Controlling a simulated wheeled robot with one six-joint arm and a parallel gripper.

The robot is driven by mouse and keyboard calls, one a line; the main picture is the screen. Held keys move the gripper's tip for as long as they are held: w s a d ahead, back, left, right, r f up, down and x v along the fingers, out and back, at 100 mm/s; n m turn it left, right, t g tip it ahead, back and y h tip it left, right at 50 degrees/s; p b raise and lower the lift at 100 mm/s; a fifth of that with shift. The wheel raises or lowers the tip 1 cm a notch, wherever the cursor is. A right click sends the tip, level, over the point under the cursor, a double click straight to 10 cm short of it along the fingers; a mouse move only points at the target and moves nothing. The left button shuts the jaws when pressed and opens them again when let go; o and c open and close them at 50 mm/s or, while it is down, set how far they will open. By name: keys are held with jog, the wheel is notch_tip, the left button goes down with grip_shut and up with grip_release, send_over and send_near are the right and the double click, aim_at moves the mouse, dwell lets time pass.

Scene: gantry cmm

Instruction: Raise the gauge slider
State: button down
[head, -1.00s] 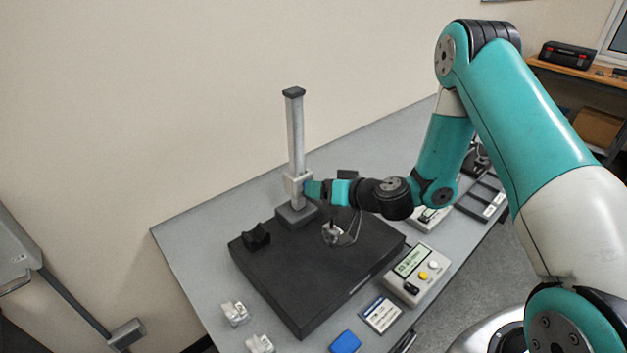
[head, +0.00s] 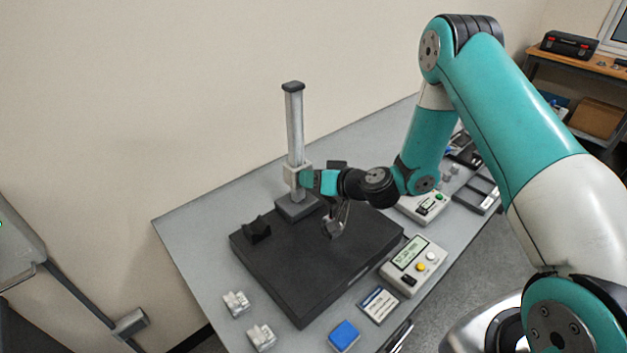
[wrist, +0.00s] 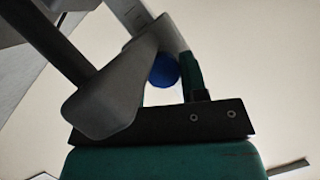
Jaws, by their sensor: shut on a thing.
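The gauge slider (head: 291,173) is a light grey block around the upright silver column (head: 294,125), low on the column and a little above its dark base (head: 297,207). My gripper (head: 304,178) reaches it from the right and is shut on it. A round blue knob (wrist: 163,70) shows between the slider and a teal finger. The exact contact of the fingers is partly hidden.
The column stands on a black plate (head: 300,290) on a grey table (head: 190,245). A small black block (head: 257,231) sits on the plate. A display box (head: 414,265), a card (head: 379,304), a blue block (head: 344,335) and clear pieces (head: 236,303) lie around it.

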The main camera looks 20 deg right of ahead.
jog(key=r+p, duration=0.1)
jog(key=r, duration=0.4)
jog(key=r+p, duration=0.1)
jog(key=r, duration=0.5)
jog(key=shift+s+a, duration=0.15)
jog(key=shift+a, duration=0.05)
jog(key=shift+f, duration=0.1)
jog(key=c, duration=0.8)
grip_release()
jog(key=shift+a, duration=0.15)
jog(key=shift+d, duration=0.25)
